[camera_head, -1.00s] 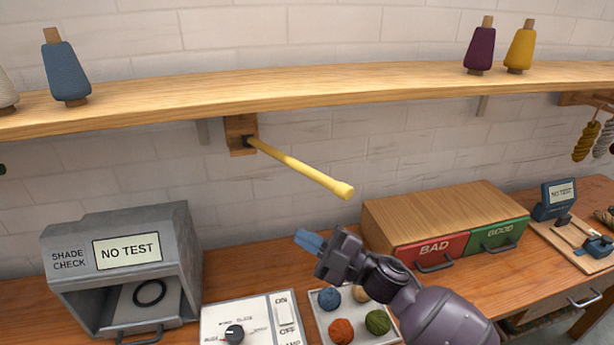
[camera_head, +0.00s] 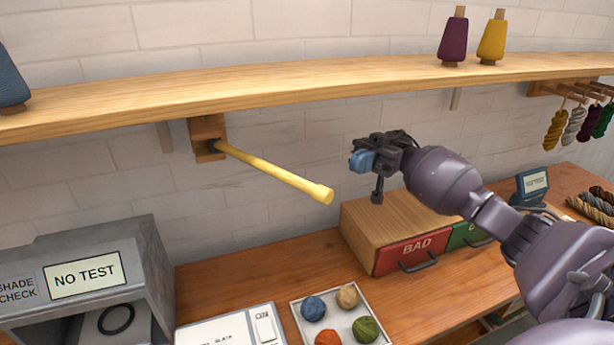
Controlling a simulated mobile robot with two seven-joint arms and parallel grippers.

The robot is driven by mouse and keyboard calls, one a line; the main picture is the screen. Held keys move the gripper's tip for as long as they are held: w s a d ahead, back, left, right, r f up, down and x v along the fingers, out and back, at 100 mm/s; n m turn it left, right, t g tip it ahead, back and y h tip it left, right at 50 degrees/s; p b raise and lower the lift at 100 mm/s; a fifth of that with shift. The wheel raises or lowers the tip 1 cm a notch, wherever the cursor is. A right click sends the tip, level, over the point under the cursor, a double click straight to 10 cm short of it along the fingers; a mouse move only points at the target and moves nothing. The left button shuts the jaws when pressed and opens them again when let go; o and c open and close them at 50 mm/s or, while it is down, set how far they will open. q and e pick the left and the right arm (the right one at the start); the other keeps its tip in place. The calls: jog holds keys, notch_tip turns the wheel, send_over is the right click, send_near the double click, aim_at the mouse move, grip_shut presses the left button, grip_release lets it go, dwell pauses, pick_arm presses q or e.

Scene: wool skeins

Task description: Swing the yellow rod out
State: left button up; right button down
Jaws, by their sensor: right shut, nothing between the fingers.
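The yellow rod (camera_head: 275,174) is fixed to a wooden bracket (camera_head: 207,138) under the shelf and sticks out from the wall to the right and toward me. Its thicker free end hangs in the air above the bench. My right gripper (camera_head: 362,161) is shut and empty, with blue fingertips pointing left. In the picture it is to the right of the rod's free end and a little higher, apart from it. My left gripper is not in view.
A wooden shelf (camera_head: 300,88) with cones of yarn runs above the rod. Below stand a grey shade-check box (camera_head: 150,262), a tray of wool balls (camera_head: 297,318) and a wooden drawer box (camera_head: 365,225) with BAD and GOOD fronts. Skeins hang at the right.

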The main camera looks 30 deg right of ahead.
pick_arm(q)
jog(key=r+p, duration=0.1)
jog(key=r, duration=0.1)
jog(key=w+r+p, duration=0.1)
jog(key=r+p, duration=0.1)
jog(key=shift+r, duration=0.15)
pick_arm(e)
jog(key=x, duration=1.4)
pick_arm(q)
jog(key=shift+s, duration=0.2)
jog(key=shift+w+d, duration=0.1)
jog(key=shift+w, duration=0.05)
